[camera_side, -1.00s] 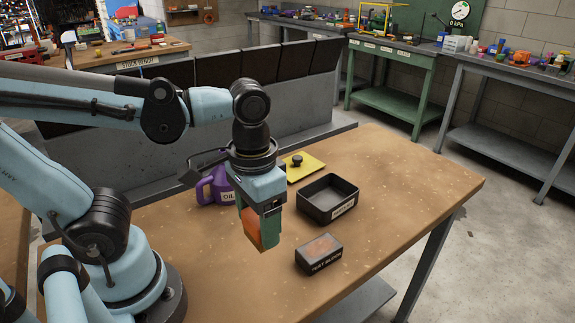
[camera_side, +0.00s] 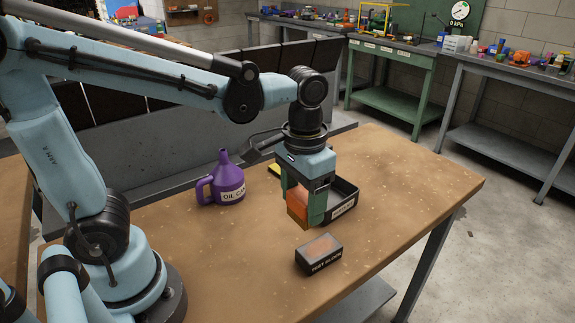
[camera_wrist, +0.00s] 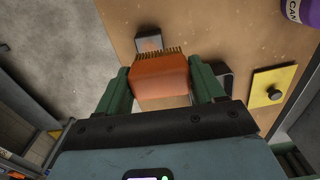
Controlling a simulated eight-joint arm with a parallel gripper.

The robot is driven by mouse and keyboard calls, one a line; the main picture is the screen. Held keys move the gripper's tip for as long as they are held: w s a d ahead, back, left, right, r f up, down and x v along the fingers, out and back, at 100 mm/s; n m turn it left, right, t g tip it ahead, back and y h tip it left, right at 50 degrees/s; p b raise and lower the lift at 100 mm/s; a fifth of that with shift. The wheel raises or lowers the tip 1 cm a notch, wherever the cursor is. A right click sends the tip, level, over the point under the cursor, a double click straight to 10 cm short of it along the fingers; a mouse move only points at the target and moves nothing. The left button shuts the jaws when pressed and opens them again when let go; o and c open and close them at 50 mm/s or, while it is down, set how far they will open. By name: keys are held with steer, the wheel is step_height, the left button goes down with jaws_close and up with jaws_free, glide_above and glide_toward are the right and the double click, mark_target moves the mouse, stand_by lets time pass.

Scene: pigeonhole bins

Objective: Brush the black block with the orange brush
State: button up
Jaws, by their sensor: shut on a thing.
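The black block (camera_side: 319,254) lies on the wooden table, with an orange-brown patch on its top and a label on its front side. In the wrist view the block (camera_wrist: 150,41) shows beyond the brush's bristles, partly hidden by them. My gripper (camera_side: 308,208) is shut on the orange brush (camera_side: 298,205) and holds it above the table, behind the block and apart from it. In the wrist view the brush (camera_wrist: 160,78) sits between the two green fingers, its dark bristles pointing toward the block.
A black open tray (camera_side: 346,197) stands right behind my gripper, partly hidden. A purple oil can (camera_side: 226,183) stands to the left. A yellow plate with a black knob (camera_wrist: 273,92) lies near the tray. The table's front and right areas are clear.

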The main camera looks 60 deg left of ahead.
steer(key=w+f, duration=0.1)
steer(key=f, duration=0.1)
steer(key=w+f, duration=0.1)
steer(key=f, duration=0.1)
steer(key=w+f, duration=0.1)
steer(key=f, duration=0.1)
steer(key=shift+f, duration=0.1)
steer(key=shift+a, duration=1.25)
steer(key=shift+f, duration=0.75)
steer(key=shift+d, duration=0.15)
